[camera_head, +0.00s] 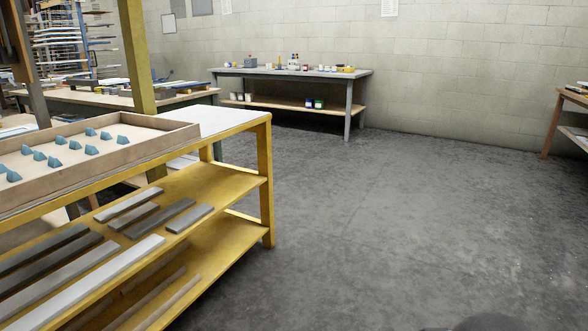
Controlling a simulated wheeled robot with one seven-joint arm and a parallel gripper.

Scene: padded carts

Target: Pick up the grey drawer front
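A yellow cart (268,185) stands at the left. On its middle shelf lie several flat boards in shades of grey, all apart from my gripper, which is out of view. The shorter ones include a light grey board (128,205), a mid-grey board (160,217) and another grey board (190,219) near the shelf's right end. Longer boards, among them a pale one (85,283) and a dark one (50,264), lie further left and nearer. I cannot tell which one is the grey drawer front.
A wooden tray (165,142) with several blue wedge blocks (91,150) sits on the cart top. More strips lie on the lower shelf. A workbench (350,72) stands at the back wall, another table (556,120) at the right edge. The grey floor (390,220) between is clear.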

